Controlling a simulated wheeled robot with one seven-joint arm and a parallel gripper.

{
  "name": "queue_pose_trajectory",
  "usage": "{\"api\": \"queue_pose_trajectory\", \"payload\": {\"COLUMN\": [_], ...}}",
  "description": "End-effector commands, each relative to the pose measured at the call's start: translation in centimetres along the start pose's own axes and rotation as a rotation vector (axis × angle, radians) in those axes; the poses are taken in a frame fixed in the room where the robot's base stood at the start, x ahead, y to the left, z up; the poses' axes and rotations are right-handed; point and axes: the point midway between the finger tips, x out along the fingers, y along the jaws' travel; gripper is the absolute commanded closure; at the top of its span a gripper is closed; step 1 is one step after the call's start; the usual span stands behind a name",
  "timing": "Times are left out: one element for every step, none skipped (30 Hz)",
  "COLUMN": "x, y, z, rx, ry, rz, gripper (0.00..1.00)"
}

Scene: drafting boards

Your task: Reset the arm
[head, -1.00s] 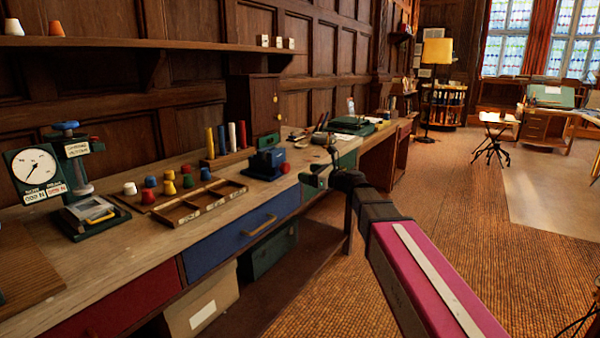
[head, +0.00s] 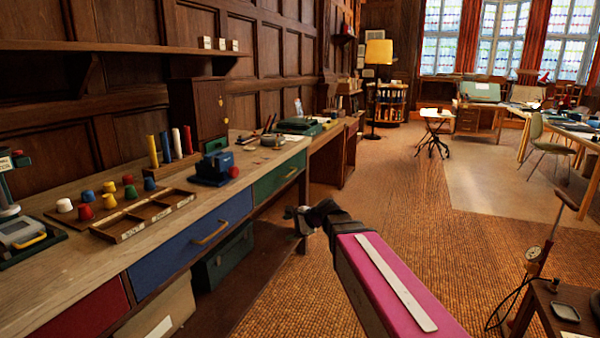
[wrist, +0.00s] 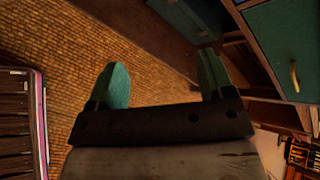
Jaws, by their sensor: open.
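My arm reaches forward over the floor in the head view, its pink link low in the middle. My gripper (head: 300,217) is at its far end, in front of the long workbench (head: 62,245) and to the right of the blue drawer (head: 190,245). In the wrist view my gripper (wrist: 163,85) shows two green fingers spread wide apart, with nothing between them. The fingers point over the woven floor (wrist: 110,40). A green drawer (wrist: 285,45) of the bench shows at the upper right there.
A wooden compartment tray (head: 145,215), several coloured pegs and a blue device (head: 213,168) stand on the bench. A small dark table (head: 565,310) with a gauge stand is at the lower right. The carpet (head: 400,215) ahead is open.

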Motion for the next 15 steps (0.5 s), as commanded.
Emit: {"api": "queue_pose_trajectory", "payload": {"x": [-0.8,-1.2,-1.8,-2.4,-2.9,-3.8,-4.5,-5.3,-6.3,-7.1,-7.9,-8.9,-9.6,-10.3,-11.0], "y": [3.1,4.8,6.9,8.5,10.2,12.2,13.9,15.4,17.3,18.7,19.9,21.5,22.5,23.3,24.3], "z": [-1.8,-2.8,-4.2,-5.2,-6.1,-7.4,-8.3,-9.1,-10.2,-10.9,-11.6,-12.3,-12.8,-13.2,-13.7], "rx": [-0.096,-0.16,-0.243,-0.306,-0.366,-0.446,-0.503,-0.561,-0.631,-0.681,-0.728,-0.783,-0.819,-0.851,-0.889], "ry": [0.055,0.084,0.12,0.143,0.162,0.184,0.196,0.205,0.211,0.213,0.212,0.205,0.199,0.193,0.182], "rz": [0.071,0.119,0.184,0.237,0.291,0.366,0.425,0.483,0.563,0.62,0.675,0.745,0.792,0.834,0.886], "gripper": [0.25,0.25,0.25,0.25,0.25,0.25,0.25,0.25,0.25,0.25,0.25,0.25,0.25,0.25,0.25]}}
